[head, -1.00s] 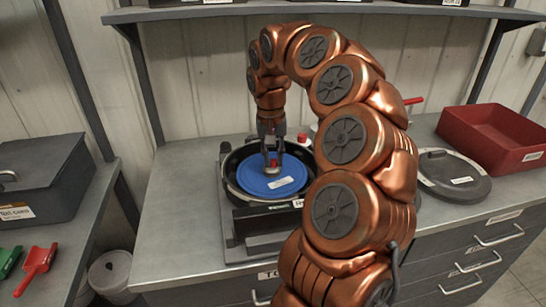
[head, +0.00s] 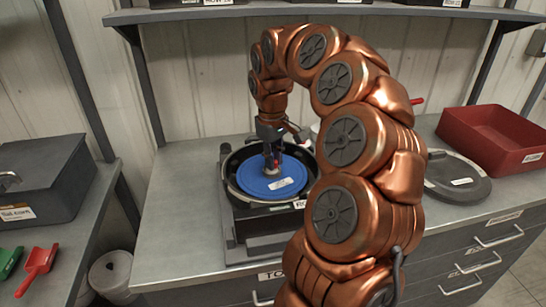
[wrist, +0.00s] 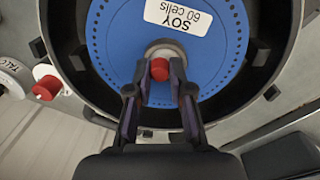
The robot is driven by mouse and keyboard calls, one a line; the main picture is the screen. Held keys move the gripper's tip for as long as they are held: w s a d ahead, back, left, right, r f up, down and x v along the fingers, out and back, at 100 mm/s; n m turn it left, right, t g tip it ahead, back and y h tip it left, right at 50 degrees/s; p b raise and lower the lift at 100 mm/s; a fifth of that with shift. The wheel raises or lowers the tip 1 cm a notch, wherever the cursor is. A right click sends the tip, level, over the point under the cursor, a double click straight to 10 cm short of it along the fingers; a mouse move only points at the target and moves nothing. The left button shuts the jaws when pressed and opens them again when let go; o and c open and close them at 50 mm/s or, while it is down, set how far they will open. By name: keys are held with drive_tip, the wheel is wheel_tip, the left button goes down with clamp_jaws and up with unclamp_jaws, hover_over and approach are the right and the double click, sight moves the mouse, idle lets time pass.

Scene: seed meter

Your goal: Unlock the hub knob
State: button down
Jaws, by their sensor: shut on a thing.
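The hub knob (wrist: 160,69) is small and red, on a light grey round hub at the middle of a blue seed disc (wrist: 110,45). The disc carries a white label reading "SOY 60 cells" and sits in a round black housing (head: 234,192). In the wrist view my gripper (wrist: 160,74) has its two fingers on either side of the knob, closed on it. In the head view my gripper (head: 272,163) points down at the disc's centre and partly hides the knob.
A round dark lid (head: 455,182) lies right of the housing, and a red bin (head: 490,135) stands at the far right. A dark box (head: 45,178) and red and green scoops (head: 37,264) are on the left bench. A red-tipped white part (wrist: 47,86) sits beside the housing.

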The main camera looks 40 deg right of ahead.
drive_tip(key=n+p, duration=0.1)
drive_tip(key=n, duration=0.3)
drive_tip(key=shift+r+n, duration=0.1)
drive_tip(key=shift+n, duration=0.2)
drive_tip(key=n+p, duration=0.1)
drive_tip(key=n, duration=0.3)
drive_tip(key=shift+s, duration=0.1)
drive_tip(key=shift+n, duration=0.3)
drive_tip(key=c, duration=1)
unclamp_jaws()
drive_tip(key=shift+c, duration=0.2)
wheel_tip(320, 180, up, 12)
drive_tip(key=shift+s+a, duration=0.2)
